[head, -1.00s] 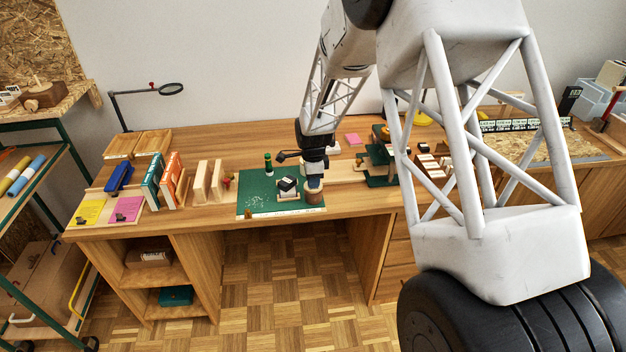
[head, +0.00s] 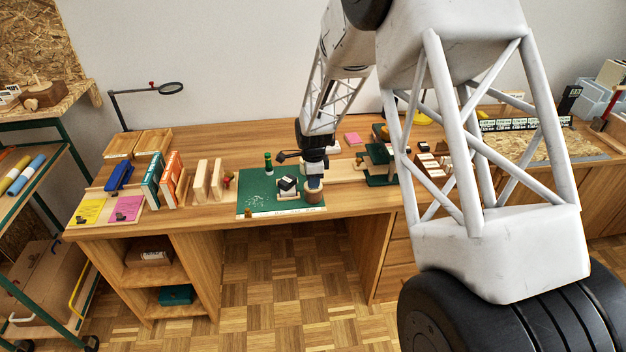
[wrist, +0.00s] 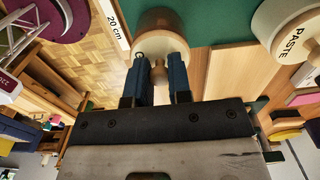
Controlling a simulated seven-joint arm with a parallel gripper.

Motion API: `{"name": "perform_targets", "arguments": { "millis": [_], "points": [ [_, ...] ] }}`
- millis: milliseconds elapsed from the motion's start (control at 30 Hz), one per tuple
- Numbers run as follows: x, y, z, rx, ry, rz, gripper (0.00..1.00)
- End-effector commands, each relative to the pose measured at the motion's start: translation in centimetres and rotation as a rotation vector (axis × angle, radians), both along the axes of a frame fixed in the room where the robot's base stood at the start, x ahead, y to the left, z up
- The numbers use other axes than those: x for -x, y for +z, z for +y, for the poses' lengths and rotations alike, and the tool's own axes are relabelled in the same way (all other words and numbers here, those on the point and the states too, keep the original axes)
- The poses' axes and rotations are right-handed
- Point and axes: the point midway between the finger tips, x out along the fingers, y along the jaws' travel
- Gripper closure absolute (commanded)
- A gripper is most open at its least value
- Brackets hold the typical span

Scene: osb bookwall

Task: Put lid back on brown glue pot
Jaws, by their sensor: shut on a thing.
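The brown glue pot (head: 315,198) stands at the right front corner of the green mat. My gripper (head: 314,186) points down directly over it. In the wrist view my gripper (wrist: 159,75) has its two blue fingers closed on the wooden knob of the pale round lid (wrist: 160,47). The lid is at the pot's mouth; I cannot tell whether it is fully seated. The fingers hide part of the knob and rim.
A cream pot marked PASTE (wrist: 285,28) is close by in the wrist view. A black-and-white block (head: 287,186) sits on the green mat (head: 258,200) left of the pot. The desk's front edge is near.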

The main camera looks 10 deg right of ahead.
Motion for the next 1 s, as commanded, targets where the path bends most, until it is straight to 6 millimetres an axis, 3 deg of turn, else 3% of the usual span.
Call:
{"name": "perform_targets", "arguments": {
  "millis": [300,333,500,700,867,1000],
  "points": [
    [0.00,0.00,0.00,0.000,0.000,0.000,1.00],
    [0.00,0.00,0.00,0.000,0.000,0.000,0.80],
    [0.00,0.00,0.00,0.000,0.000,0.000,0.53],
    [0.00,-0.01,0.00,0.000,0.000,0.000,0.51],
    [0.00,-0.01,0.00,0.000,0.000,0.000,0.28],
    [0.00,0.00,0.00,0.000,0.000,0.000,0.26]
  ]
}}
